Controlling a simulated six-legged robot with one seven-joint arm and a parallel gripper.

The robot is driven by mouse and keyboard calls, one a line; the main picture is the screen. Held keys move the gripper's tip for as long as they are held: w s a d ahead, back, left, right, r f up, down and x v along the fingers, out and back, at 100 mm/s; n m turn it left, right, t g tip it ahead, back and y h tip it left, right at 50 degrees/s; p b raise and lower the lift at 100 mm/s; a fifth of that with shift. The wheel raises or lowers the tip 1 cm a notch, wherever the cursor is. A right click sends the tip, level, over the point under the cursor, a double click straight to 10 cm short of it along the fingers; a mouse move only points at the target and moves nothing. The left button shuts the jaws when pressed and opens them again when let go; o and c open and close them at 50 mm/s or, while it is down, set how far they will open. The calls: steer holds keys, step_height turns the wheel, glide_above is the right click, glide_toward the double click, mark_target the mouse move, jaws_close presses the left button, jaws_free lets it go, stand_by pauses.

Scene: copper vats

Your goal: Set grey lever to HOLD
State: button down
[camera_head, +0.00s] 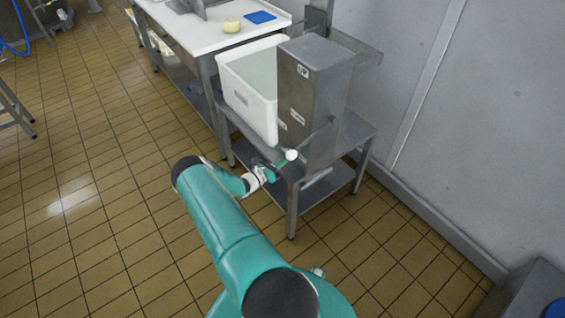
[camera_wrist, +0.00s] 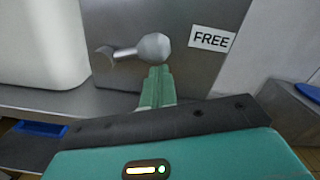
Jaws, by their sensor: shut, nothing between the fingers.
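The grey lever shows in the wrist view as a short arm with a rounded grey knob (camera_wrist: 153,47), pointing right from its pivot, on the side of a grey metal box (camera_head: 313,85). The knob lies just left of a white label reading FREE (camera_wrist: 212,39). In the head view the knob (camera_head: 291,155) looks pale, low on the box. My gripper (camera_wrist: 159,70) is shut and empty, its green fingertips right below the knob; I cannot tell whether they touch it. In the head view my gripper (camera_head: 282,162) is beside the knob. No HOLD label is readable.
The box stands on a metal table (camera_head: 352,130) next to a white tub (camera_head: 247,92). A white-topped table (camera_head: 195,32) stands behind, a grey wall (camera_head: 480,130) to the right. Tiled floor is open to the left.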

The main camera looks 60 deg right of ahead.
steer(key=shift+r+n, duration=0.4)
steer(key=shift+n, duration=0.1)
steer(key=r+n, duration=0.2)
steer(key=n, duration=0.1)
steer(key=shift+w, duration=0.25)
steer(key=n, duration=0.1)
steer(key=r+n, duration=0.1)
steer(key=n, duration=0.1)
steer(key=shift+w+d+r, duration=0.25)
steer(key=shift+w, duration=0.05)
steer(key=n, duration=0.1)
steer(key=r+n, duration=0.1)
steer(key=shift+w+d+r+n+t, duration=0.15)
steer(key=shift+w+d+n+t, duration=0.05)
steer(key=shift+w+n+t, duration=0.2)
steer(key=n, duration=0.1)
steer(key=w+r+n, duration=0.1)
steer(key=n, duration=0.1)
steer(key=shift+w+d+r, duration=0.1)
steer(key=shift+w+d, duration=0.05)
steer(key=shift+d, duration=0.2)
steer(key=shift+w+d+r, duration=0.15)
steer(key=shift+w, duration=0.25)
